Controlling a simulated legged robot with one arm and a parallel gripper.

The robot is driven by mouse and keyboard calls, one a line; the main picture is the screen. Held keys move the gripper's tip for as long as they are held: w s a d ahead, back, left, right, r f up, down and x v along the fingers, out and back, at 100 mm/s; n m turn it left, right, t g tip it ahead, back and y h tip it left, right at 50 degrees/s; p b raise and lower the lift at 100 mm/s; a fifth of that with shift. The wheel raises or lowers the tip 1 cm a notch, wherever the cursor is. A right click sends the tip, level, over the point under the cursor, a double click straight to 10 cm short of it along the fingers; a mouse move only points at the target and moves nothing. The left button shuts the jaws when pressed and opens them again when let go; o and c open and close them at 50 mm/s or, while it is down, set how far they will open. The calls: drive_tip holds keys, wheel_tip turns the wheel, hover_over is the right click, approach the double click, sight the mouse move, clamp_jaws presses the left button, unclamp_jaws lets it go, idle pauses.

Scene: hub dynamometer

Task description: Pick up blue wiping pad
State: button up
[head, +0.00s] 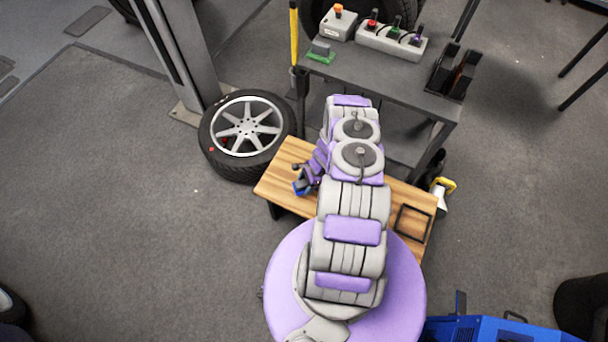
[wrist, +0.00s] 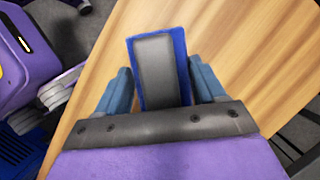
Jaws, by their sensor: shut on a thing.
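The blue wiping pad (wrist: 159,70) is a blue rectangle with a grey middle strip. In the wrist view it stands between the two blue fingers of my gripper (wrist: 160,82), which is shut on it. In the head view, my gripper (head: 306,178) and a small blue bit of the pad (head: 300,188) show over the left part of the wooden bench (head: 275,182). I cannot tell whether the pad touches the bench top or is a little above it.
A black square frame (head: 413,220) lies at the bench's right end. A spoked wheel (head: 247,131) lies left of the bench. A grey table (head: 385,75) with control boxes (head: 390,40) stands behind. A yellow-topped bottle (head: 441,193) is at the right. Floor at left is clear.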

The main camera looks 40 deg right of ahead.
drive_tip(key=s+a+p, duration=0.1)
drive_tip(key=s, duration=0.1)
drive_tip(key=s+a+p, duration=0.2)
drive_tip(key=s, duration=0.1)
drive_tip(key=s+a+r+p, duration=0.1)
drive_tip(key=s+a+p, duration=0.1)
drive_tip(key=s, duration=0.1)
drive_tip(key=shift+s+r, duration=0.1)
drive_tip(key=shift+s+a, duration=0.65)
drive_tip(key=shift+s, duration=0.3)
drive_tip(key=o, duration=0.5)
drive_tip(key=shift+w, duration=0.1)
drive_tip(key=c, duration=0.3)
